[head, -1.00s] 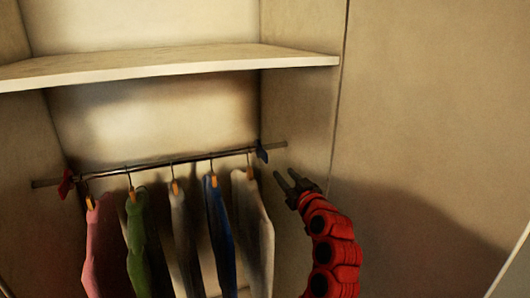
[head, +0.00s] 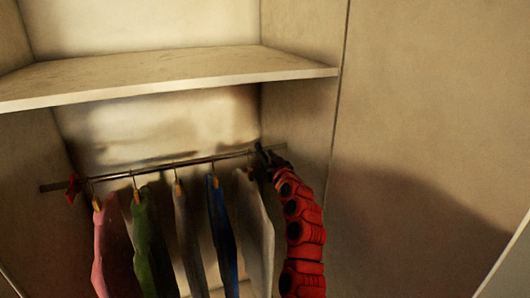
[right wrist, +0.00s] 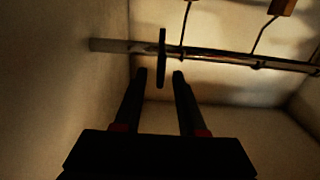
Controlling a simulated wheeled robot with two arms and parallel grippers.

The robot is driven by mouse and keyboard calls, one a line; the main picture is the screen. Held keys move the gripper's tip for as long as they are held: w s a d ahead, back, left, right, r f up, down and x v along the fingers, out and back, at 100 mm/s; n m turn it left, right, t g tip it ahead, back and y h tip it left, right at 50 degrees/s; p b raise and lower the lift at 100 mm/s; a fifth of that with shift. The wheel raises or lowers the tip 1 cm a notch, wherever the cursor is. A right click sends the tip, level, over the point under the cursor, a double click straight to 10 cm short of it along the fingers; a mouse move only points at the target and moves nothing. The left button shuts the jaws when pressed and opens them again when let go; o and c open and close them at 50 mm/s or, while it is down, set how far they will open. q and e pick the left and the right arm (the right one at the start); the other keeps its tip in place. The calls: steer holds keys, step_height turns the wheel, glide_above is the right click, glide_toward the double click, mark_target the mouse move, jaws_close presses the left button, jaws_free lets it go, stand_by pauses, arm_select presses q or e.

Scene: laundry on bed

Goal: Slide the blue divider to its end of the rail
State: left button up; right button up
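The blue divider (right wrist: 162,58) looks like a dark upright plate on the metal rail (head: 205,160) in the right wrist view, a short way from the rail's end at the closet's right side wall. In the head view my right gripper covers most of it. My right gripper (right wrist: 160,76) is open and points up at the rail, its two dark fingers just below it. The divider's lower edge lies in line with the gap between the fingertips; I cannot tell whether they touch it. My left gripper is not in view.
Several garments hang left of the divider; the nearest is whitish (head: 256,225), then blue (head: 221,235). A red divider (head: 73,187) is at the rail's left end. A shelf (head: 170,75) lies above, and the right side wall (head: 305,130) is close to my right arm.

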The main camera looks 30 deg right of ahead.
steer(key=shift+w+d+f, duration=0.1)
steer(key=shift+w+d, duration=0.1)
steer(key=shift+w, duration=0.4)
jaws_close()
stand_by(1.2)
